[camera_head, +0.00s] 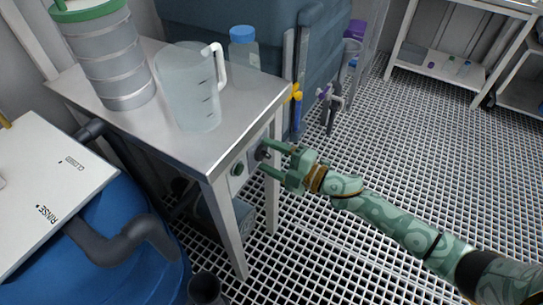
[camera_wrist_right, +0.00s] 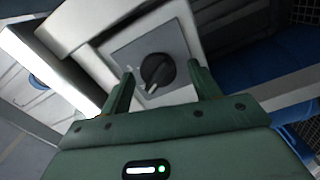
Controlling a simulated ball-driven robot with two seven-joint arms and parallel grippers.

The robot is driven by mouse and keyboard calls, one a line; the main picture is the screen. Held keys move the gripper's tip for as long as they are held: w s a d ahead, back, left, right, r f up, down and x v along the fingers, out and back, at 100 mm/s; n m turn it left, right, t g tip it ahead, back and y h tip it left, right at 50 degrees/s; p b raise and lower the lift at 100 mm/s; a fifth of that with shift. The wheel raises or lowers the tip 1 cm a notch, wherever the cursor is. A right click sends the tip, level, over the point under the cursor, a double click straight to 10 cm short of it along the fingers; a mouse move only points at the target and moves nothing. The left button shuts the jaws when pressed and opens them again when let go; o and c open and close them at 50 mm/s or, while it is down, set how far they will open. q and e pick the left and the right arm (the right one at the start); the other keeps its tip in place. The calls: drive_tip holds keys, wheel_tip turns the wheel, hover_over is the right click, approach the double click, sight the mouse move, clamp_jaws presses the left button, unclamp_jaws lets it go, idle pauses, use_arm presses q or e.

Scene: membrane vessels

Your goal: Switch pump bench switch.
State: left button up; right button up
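The pump bench (camera_head: 150,115) is a steel-topped table in the left half of the head view. Its switch (camera_wrist_right: 157,71) is a black rotary knob on a grey square plate, centred in the right wrist view. In the head view the knob is a small dark shape on the bench's side panel (camera_head: 251,156). My right gripper (camera_head: 267,158) is open, with its green fingers pointing at the panel. In the wrist view its two fingers stand either side of the knob, with gaps showing; contact is not visible. My left gripper is not in view.
A ringed canister with a green lid (camera_head: 112,55), a clear jug (camera_head: 192,90) and a blue-capped bottle (camera_head: 243,48) stand on the bench. A blue tank (camera_head: 125,235) stands at left. The grated floor at right is open.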

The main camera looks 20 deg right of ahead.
idle(0.3)
drive_tip(key=shift+s+d+r, duration=0.1)
drive_tip(key=shift+s+d, duration=0.1)
drive_tip(key=shift+s, duration=0.05)
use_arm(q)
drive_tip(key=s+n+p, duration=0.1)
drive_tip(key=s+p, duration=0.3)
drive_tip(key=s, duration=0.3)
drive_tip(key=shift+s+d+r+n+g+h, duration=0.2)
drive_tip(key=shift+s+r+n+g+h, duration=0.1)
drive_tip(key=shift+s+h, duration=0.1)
use_arm(e)
drive_tip(key=v, duration=1.5)
drive_tip(key=shift+s+d, duration=0.2)
drive_tip(key=shift+d, duration=0.05)
